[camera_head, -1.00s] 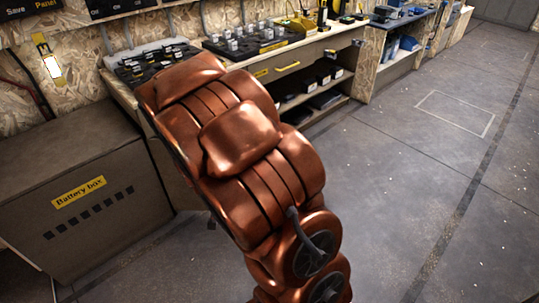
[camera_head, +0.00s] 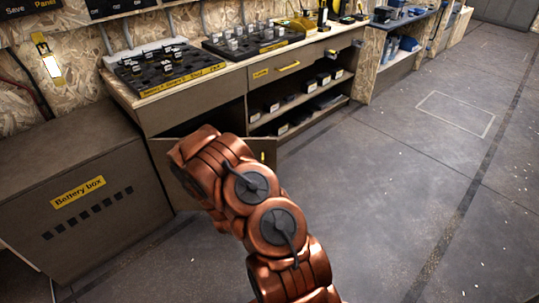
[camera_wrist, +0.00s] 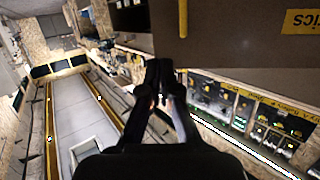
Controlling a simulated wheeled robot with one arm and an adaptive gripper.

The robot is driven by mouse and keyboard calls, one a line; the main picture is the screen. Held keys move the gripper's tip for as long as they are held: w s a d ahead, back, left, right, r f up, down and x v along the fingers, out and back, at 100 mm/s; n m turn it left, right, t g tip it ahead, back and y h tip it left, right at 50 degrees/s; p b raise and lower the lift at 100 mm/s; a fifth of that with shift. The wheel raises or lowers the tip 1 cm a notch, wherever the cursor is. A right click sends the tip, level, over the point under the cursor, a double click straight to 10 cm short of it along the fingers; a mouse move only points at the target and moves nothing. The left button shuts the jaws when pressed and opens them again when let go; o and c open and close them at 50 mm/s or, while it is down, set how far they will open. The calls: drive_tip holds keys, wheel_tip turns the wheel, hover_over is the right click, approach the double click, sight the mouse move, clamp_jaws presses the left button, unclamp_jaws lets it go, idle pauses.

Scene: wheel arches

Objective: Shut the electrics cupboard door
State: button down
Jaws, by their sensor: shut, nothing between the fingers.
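The electrics cupboard door (camera_head: 170,158) is a brown panel low in the workbench, swung part-way outward. A dark gap shows above it, and my arm covers its middle. A small yellow handle (camera_head: 262,156) shows near its right edge. In the wrist view a brown panel (camera_wrist: 240,40) fills the upper right, with a yellow handle bar and a cut-off, upside-down yellow label ending in "ICS". My gripper (camera_wrist: 161,68) is shut and empty, its tips at the lower edge of that panel in the picture. I cannot tell whether they touch. In the head view my arm hides the gripper.
A battery box (camera_head: 85,205) stands left of the cupboard. The workbench top (camera_head: 190,82) holds black trays of small parts. Right of the cupboard are a drawer (camera_head: 290,70) and open shelves (camera_head: 305,105) with bins. The floor (camera_head: 400,180) at right is clear.

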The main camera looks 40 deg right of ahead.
drive_tip(key=shift+s+a+f+n+t, duration=0.1)
drive_tip(key=shift+s+n+t, duration=0.35)
drive_tip(key=shift+t, duration=0.45)
drive_tip(key=shift+s+a+f+n+t, duration=0.1)
drive_tip(key=shift+s+n+t, duration=0.1)
drive_tip(key=shift+n+t, duration=0.6)
drive_tip(key=shift+w+d+b, duration=0.1)
drive_tip(key=shift+d+b, duration=0.05)
drive_tip(key=shift+b, duration=0.15)
drive_tip(key=b, duration=1.2)
approach(269, 149)
drive_tip(key=shift+w+d+f, duration=0.2)
drive_tip(key=shift+f, duration=0.2)
drive_tip(key=shift+r+b+x, duration=0.15)
drive_tip(key=shift+b+x, duration=0.4)
drive_tip(key=shift+x, duration=1.1)
drive_tip(key=shift+r+b+x, duration=0.1)
drive_tip(key=shift+b+x, duration=0.45)
drive_tip(key=shift+x, duration=1.1)
drive_tip(key=shift+w+d, duration=0.15)
